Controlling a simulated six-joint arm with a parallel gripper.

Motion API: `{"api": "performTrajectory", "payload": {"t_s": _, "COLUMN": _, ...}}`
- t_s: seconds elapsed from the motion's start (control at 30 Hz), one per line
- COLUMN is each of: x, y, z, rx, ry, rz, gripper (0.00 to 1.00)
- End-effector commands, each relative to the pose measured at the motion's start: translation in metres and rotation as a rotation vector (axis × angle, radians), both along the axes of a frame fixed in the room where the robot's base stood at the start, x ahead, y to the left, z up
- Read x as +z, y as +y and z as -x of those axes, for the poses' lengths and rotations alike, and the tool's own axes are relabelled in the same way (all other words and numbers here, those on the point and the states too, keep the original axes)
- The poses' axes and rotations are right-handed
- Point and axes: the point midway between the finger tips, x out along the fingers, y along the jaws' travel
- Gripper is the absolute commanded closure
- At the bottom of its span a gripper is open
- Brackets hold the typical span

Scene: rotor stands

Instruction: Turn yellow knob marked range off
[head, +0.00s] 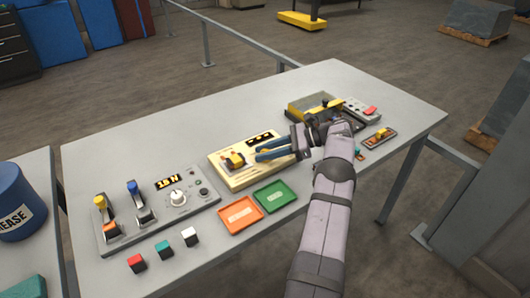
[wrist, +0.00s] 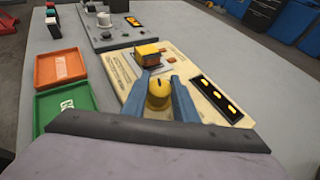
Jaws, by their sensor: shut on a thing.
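The yellow round knob (wrist: 158,95) stands on a cream panel (wrist: 120,75) in the wrist view. A dark mark shows on its top. My gripper (wrist: 160,80) is shut on this knob, with one blue finger at each side. In the head view my gripper (head: 257,151) reaches from the right over the cream panel (head: 248,180), and the fingers hide the knob. A yellow and orange block-shaped control (head: 234,160) sits on the same panel just beyond the fingertips; it also shows in the wrist view (wrist: 148,54). The lettering by the knob cannot be read.
The panel has a dark display with yellow marks (wrist: 216,95) beside the right finger. Orange (head: 240,215) and green (head: 275,196) trays lie in front of it. A grey panel (head: 160,212) with levers and a white knob stands left. More devices lie right.

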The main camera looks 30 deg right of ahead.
Motion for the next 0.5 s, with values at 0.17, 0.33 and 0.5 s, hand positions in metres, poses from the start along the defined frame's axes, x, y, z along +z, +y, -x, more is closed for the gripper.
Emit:
{"api": "performTrajectory", "payload": {"t_s": 0.17, "x": 0.0015, "y": 0.0003, "z": -0.0005, "rx": -0.001, "ry": -0.003, "rz": -0.002, "gripper": 0.55}}
{"api": "performTrajectory", "payload": {"t_s": 0.33, "x": 0.0009, "y": 0.0002, "z": -0.0004, "rx": -0.001, "ry": -0.002, "rz": -0.001, "gripper": 0.55}}
{"api": "performTrajectory", "payload": {"t_s": 0.5, "x": 0.0039, "y": 0.0000, "z": -0.0004, "rx": -0.001, "ry": -0.002, "rz": 0.000, "gripper": 0.55}}
